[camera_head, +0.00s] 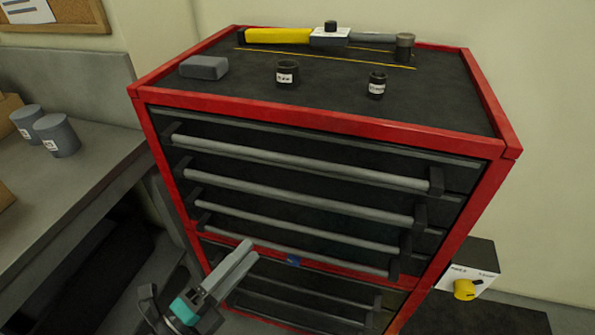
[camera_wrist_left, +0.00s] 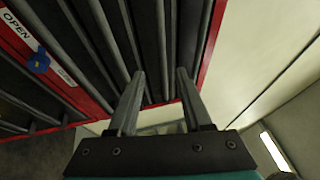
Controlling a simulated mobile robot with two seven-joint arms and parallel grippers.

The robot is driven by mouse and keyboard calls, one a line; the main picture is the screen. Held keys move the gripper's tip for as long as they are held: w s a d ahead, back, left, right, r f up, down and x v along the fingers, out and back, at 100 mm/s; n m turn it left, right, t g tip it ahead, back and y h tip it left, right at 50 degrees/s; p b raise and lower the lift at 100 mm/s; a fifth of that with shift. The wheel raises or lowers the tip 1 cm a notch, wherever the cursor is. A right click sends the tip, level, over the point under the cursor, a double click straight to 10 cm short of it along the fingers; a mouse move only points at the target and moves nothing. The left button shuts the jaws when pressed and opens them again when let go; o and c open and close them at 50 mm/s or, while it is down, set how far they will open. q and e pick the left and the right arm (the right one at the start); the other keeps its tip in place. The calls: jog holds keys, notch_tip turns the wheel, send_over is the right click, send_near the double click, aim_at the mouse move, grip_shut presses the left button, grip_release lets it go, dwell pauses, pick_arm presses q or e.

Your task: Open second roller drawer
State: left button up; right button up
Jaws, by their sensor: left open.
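The red and black roller cabinet (camera_head: 480,215) has several dark drawers with long grey bar handles, and all appear shut. The second drawer's handle (camera_head: 300,198) runs below the top handle (camera_head: 300,165). My left gripper (camera_head: 248,252) is open and empty, in front of the cabinet's lower left part in the head view. In the left wrist view its fingers (camera_wrist_left: 160,75) point at the drawer fronts, with a handle bar (camera_wrist_left: 161,40) showing beyond the gap between them. Which drawer that bar belongs to, and the distance to it, I cannot tell. My right gripper is out of view.
A blue knob (camera_wrist_left: 39,63) sits by an OPEN label (camera_wrist_left: 18,30) on the red strip. A yellow-handled tool (camera_head: 280,36), a grey block (camera_head: 204,68) and small labelled cups stand on top. A grey bench (camera_head: 90,170) is left; a box with a yellow knob (camera_head: 465,290) is right.

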aim_at(300, 195)
pick_arm(q)
jog(key=x, duration=1.5)
jog(key=shift+s+d+r, duration=0.15)
jog(key=shift+d+r, duration=0.1)
jog(key=shift+d, duration=0.05)
jog(key=shift+c, duration=0.2)
grip_shut()
dwell(0.8)
